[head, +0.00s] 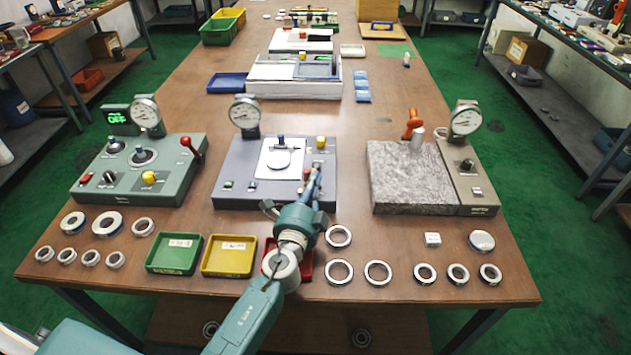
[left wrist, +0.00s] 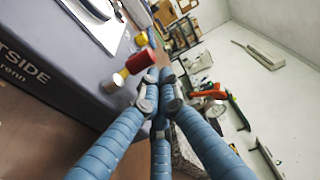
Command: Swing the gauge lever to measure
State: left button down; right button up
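The middle grey gauge station (head: 232,188) carries a round dial (head: 244,112) and a white plate with a disc. Its side reads "...TSIDE" in the left wrist view. A short lever with a red grip (left wrist: 140,60) sticks out from this station's side; in the head view it is mostly hidden by my gripper. My left gripper (head: 316,176) is at the station's right front edge. In the left wrist view its blue fingers (left wrist: 160,74) are drawn together, tips right beside the red grip, with nothing visible between them. Whether they touch the grip I cannot tell. My right gripper is not in view.
A green station (head: 130,185) with a red lever (head: 190,148) stands left. A granite station (head: 408,190) with an orange handle (head: 411,122) stands right. Green (head: 174,268), yellow (head: 205,268) and red trays and several rings lie along the table's front.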

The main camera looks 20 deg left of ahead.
pick_arm(q)
jog(key=shift+a+h, duration=0.2)
jog(key=shift+h, duration=0.1)
jog(key=shift+s+a+m+h, duration=0.1)
jog(key=shift+a+m+h, duration=0.25)
jog(key=shift+m+h, duration=0.3)
jog(key=shift+a+f+m+h+b, duration=0.1)
jog(key=shift+a+m+h+b, duration=0.4)
jog(key=shift+a+m+h, duration=0.6)
jog(key=a+m+h+b, duration=0.1)
jog(key=h, duration=0.1)
jog(key=m+g+h+b, duration=0.1)
jog(key=a+m+g+h+b, duration=0.1)
jog(key=h, duration=0.1)
jog(key=shift+w+a+h, duration=0.25)
jog(key=shift+a+h, duration=0.05)
jog(key=shift+h, duration=0.05)
jog(key=shift+w+a+b, duration=0.3)
jog(key=shift+a, duration=0.25)
jog(key=shift+w+a+b, duration=0.25)
jog(key=shift+w+a, duration=0.05)
jog(key=shift+a, duration=0.25)
jog(key=shift+w+a+b, duration=0.35)
jog(key=shift+w+a, duration=0.25)
jog(key=shift+a, duration=0.1)
